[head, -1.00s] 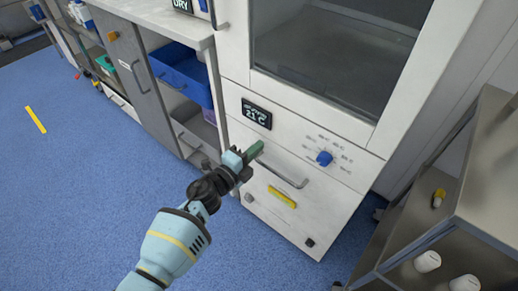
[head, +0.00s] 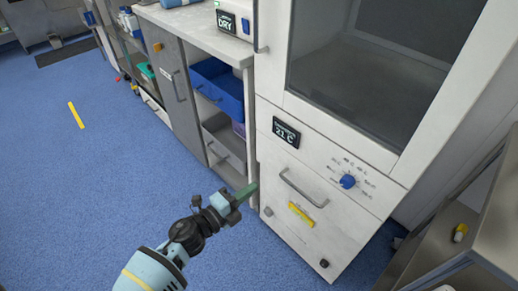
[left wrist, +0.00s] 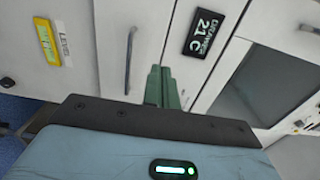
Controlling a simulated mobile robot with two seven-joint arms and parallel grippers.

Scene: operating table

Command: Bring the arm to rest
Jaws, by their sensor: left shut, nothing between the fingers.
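My left arm comes in from the bottom of the head view. My left gripper (head: 246,191) has green fingers that are shut with nothing between them. It is in front of the white cabinet (head: 345,221), left of the grey drawer handle (head: 303,188), and apart from that handle in the picture. In the left wrist view the closed green fingers (left wrist: 161,88) point toward the cabinet front, between the handle and the dark 21 C display (left wrist: 209,27). My right gripper is not in view.
The cabinet has a blue knob (head: 348,181) and a yellow label (head: 301,214). A shelf with a blue bin (head: 217,88) stands to the left. A metal cart (head: 492,229) stands at the right. The blue floor (head: 90,190) at left is clear apart from a yellow strip (head: 76,115).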

